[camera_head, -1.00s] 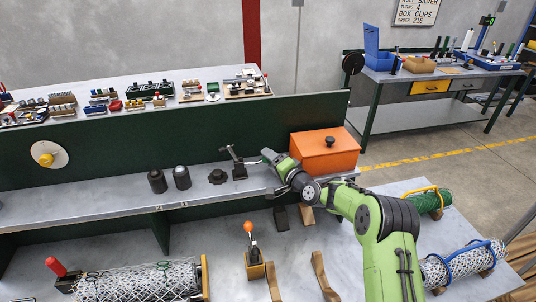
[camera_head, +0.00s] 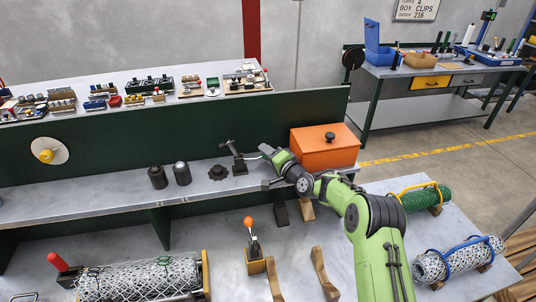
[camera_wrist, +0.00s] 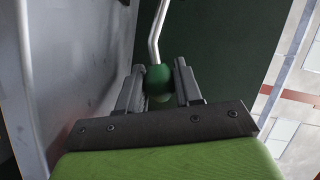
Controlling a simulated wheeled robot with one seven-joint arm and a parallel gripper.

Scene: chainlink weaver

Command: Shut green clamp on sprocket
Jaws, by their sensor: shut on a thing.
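The green clamp shows in the head view as a small dark toggle clamp (camera_head: 239,166) on the raised shelf, its bar tilted up to the left. Its bent metal lever (camera_wrist: 157,32) ends in a green ball knob (camera_wrist: 158,80) in the wrist view. My gripper (camera_wrist: 160,70) is shut on that knob, a finger on each side. In the head view my gripper (camera_head: 266,152) is right of the clamp, beside the orange box. A dark toothed sprocket (camera_head: 218,172) lies flat on the shelf just left of the clamp base. The bar's tip appears raised above the sprocket.
Two dark cylinders (camera_head: 157,178) (camera_head: 182,173) stand left of the sprocket. An orange box (camera_head: 325,148) with a black knob stands close right of my gripper. A dark green panel (camera_head: 110,147) rises behind the shelf. An orange-knobbed clamp (camera_head: 253,248) stands on the lower bench.

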